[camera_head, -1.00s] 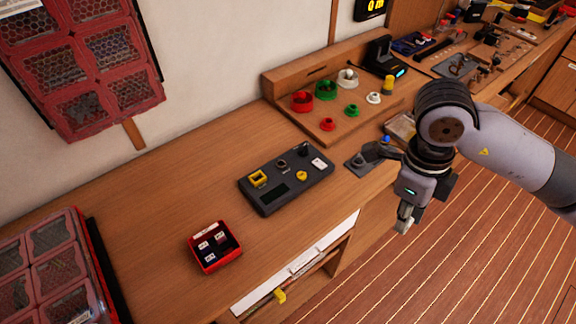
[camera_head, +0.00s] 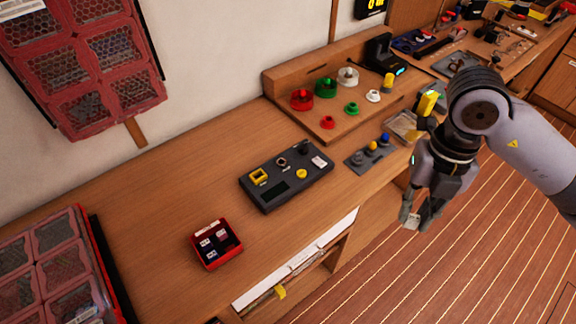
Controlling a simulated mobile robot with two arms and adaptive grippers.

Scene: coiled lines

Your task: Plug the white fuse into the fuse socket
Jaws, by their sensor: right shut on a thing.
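My right gripper (camera_head: 420,220) is at the right, its fingers pointing down beyond the bench's front edge, above the floor. It is shut on a small white piece (camera_head: 411,222), which looks like the white fuse; the fingers partly cover it. A dark grey panel (camera_head: 287,198) lies on the bench to the left of the gripper. It carries a yellow square frame (camera_head: 258,176), a dark ring, a white rectangle (camera_head: 319,162) and a yellow knob (camera_head: 301,174). I cannot tell which fitting is the fuse socket. My left gripper is not in view.
A red box (camera_head: 213,262) with small labelled pieces stands near the front edge. A small grey plate (camera_head: 359,161) with yellow and blue knobs lies right of the panel. A wooden stand (camera_head: 345,128) holds coloured rings behind.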

